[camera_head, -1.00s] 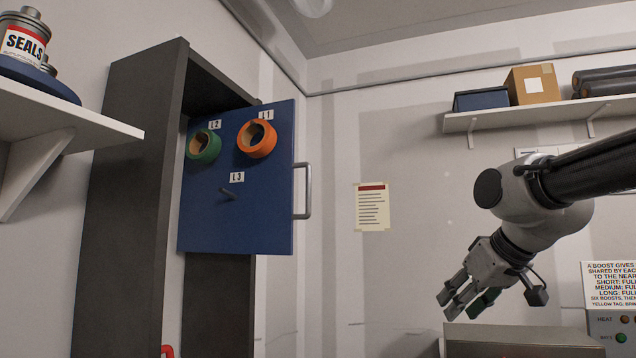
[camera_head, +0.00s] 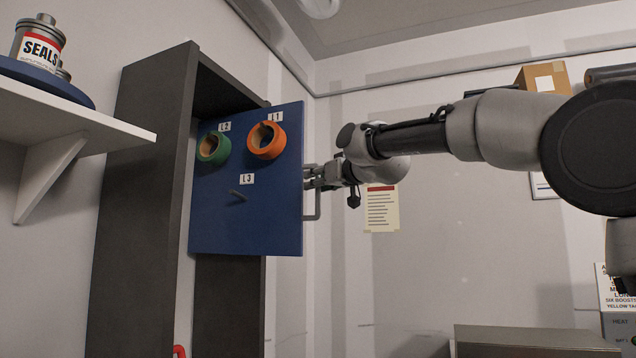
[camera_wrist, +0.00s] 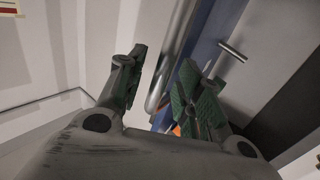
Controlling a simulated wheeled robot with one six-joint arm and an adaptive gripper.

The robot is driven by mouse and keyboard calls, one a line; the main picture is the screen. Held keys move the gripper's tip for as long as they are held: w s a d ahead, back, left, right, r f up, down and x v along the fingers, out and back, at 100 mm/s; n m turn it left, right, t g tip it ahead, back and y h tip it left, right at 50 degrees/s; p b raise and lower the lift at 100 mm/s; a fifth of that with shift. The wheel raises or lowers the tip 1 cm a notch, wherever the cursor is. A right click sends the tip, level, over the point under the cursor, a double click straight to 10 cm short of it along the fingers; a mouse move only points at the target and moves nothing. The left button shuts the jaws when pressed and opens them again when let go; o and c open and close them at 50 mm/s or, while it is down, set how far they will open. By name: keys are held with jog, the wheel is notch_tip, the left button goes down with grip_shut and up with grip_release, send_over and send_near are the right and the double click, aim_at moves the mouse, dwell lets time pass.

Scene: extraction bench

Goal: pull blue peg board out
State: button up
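The blue peg board (camera_head: 245,225) stands out from the tall dark cabinet on the left. It carries a green ring (camera_head: 213,148) at L2, an orange ring (camera_head: 266,140) at L1 and a bare peg (camera_head: 237,195) at L3. A metal handle (camera_head: 311,214) is on its right edge. My gripper (camera_head: 312,178) is at the upper part of this handle. In the wrist view, my gripper (camera_wrist: 160,80) is open, with green-padded fingers apart and the handle (camera_wrist: 163,72) seen between them. The blue board (camera_wrist: 212,35) lies just beyond the right finger. Contact cannot be told.
The dark cabinet (camera_head: 140,200) frames the board. A white shelf (camera_head: 75,125) with a SEALS can (camera_head: 38,42) is at the left. A notice (camera_head: 381,210) hangs on the back wall, and a metal box top (camera_head: 530,338) is low at right.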

jog(key=shift+w+a, duration=0.15)
jog(key=shift+w, duration=0.05)
grip_shut()
dwell(0.3)
